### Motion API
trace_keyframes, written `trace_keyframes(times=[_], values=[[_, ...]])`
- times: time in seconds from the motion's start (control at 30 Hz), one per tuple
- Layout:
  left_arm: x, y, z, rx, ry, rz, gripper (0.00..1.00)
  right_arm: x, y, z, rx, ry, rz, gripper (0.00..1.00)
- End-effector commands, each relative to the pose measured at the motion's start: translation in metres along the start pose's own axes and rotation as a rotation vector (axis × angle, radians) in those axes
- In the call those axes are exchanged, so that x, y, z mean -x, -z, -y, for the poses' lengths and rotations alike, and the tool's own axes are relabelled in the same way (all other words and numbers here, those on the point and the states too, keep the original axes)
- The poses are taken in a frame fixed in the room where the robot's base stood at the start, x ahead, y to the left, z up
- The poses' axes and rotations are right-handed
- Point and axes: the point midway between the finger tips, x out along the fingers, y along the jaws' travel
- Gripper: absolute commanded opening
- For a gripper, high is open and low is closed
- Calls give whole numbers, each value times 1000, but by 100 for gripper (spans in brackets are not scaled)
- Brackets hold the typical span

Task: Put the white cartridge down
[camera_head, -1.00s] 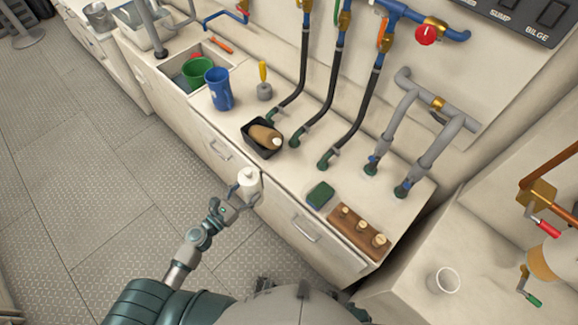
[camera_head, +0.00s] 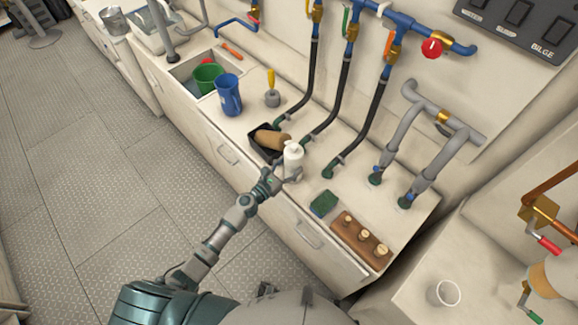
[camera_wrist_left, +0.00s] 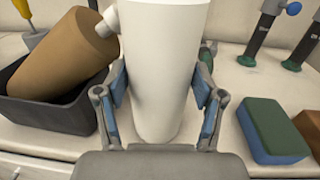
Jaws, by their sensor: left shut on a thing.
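The white cartridge (camera_head: 292,160) is upright in my left gripper (camera_head: 283,178), over the counter between the black tray and the green sponge. In the left wrist view the cartridge (camera_wrist_left: 163,70) fills the middle, with the fingers (camera_wrist_left: 160,100) closed on both its sides. Its lower end appears close to the counter top; I cannot tell whether it touches. My right gripper is not in view.
A black tray (camera_wrist_left: 45,112) holding a brown cartridge (camera_wrist_left: 75,55) is just left. A green and blue sponge (camera_wrist_left: 272,130) and a wooden block with pegs (camera_head: 360,240) are to the right. Hoses (camera_head: 358,130) stand behind. A blue jug (camera_head: 229,95) is farther left.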

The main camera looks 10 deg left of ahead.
Motion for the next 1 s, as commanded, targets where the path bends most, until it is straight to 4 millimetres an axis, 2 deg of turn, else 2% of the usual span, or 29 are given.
trace_keyframes(times=[0.4,0.43,0.47,0.87,1.0], values=[[2,4,-4,6,-1,4,32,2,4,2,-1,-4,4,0],[3,4,-4,6,-1,4,73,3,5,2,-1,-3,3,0],[3,3,-5,6,-1,4,79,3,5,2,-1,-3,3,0],[1,0,-1,1,0,3,79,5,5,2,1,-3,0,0],[23,2,-1,3,-1,1,79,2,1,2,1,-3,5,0]])
